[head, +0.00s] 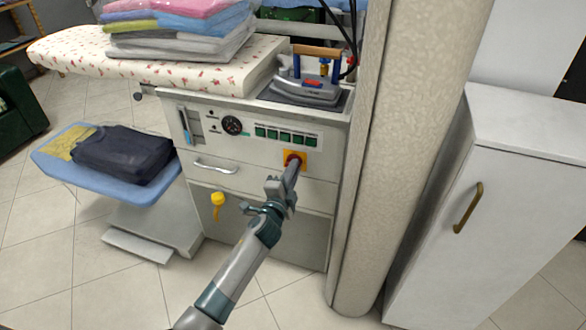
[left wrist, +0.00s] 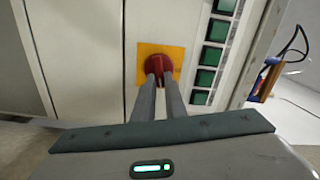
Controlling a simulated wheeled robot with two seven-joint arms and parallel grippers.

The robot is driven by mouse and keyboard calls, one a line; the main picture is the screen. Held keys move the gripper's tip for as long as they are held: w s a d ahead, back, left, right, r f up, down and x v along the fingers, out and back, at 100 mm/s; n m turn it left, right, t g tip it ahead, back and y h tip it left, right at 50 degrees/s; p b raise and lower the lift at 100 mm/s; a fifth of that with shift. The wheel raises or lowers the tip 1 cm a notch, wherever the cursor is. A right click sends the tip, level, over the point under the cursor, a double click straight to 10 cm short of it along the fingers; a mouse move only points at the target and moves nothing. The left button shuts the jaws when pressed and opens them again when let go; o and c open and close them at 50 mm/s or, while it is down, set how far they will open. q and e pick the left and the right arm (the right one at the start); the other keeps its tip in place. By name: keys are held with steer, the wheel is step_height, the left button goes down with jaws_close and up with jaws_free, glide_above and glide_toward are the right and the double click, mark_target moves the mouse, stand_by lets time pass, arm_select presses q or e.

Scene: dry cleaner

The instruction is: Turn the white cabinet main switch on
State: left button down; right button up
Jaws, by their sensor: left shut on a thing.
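The main switch is a red rotary knob (left wrist: 157,66) on a yellow square plate (left wrist: 143,54), on the front panel of the white cabinet (head: 260,160). In the head view the knob (head: 292,158) shows at the panel's right, below a row of green buttons. My left gripper (head: 293,165) reaches it from below and in front. In the left wrist view both fingers (left wrist: 160,80) are close together on the knob's raised grip, shut on it. The fingertips hide part of the knob. My right gripper is not in view.
An iron (head: 305,90) rests on the cabinet top at right. A thick beige column (head: 400,150) stands just right of the cabinet. A yellow hanging piece (head: 217,199) is on the lower front.

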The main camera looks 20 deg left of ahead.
arm_select(q)
steer(key=shift+d+f+m, duration=0.1)
steer(key=shift+f+m, duration=0.1)
steer(key=shift+m, duration=1.3)
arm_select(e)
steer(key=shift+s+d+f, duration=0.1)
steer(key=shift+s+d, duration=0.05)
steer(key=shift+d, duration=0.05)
arm_select(q)
steer(key=c, duration=1.8)
jaws_free()
steer(key=shift+s, duration=0.1)
steer(key=s+p, duration=0.1)
steer(key=s, duration=1.6)
steer(key=shift+s+a, duration=0.15)
steer(key=shift+a, duration=0.15)
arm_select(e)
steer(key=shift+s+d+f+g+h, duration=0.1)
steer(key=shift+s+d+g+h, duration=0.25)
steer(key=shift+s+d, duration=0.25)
